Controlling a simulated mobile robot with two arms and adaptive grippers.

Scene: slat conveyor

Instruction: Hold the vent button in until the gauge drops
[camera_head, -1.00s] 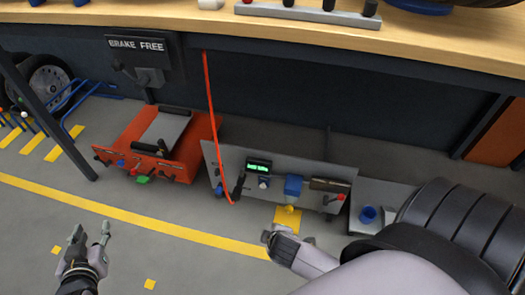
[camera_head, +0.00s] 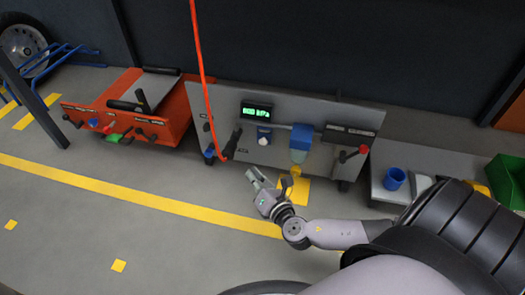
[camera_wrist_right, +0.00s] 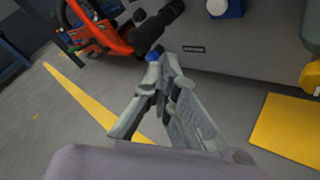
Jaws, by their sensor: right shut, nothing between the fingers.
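The gauge (camera_head: 256,112) is a small black display with green digits on the grey upright panel (camera_head: 225,108); its reading is too blurred to be sure of. Just below it is a round white knob or button (camera_head: 264,131) with a blue base, also at the top of the right wrist view (camera_wrist_right: 218,7). I cannot read a label marking it as the vent button. My right gripper (camera_head: 262,184) is shut and empty, low in front of the panel and below the white button, apart from it. It also shows in the right wrist view (camera_wrist_right: 160,85). My left gripper is out of view.
A red hose (camera_head: 199,65) hangs in front of the panel, ending by a black handle (camera_head: 233,140). A blue-and-yellow fitting (camera_head: 300,143) and a red-tipped lever (camera_head: 354,152) are to the right. An orange unit (camera_head: 165,125) stands left. The floor in front is clear.

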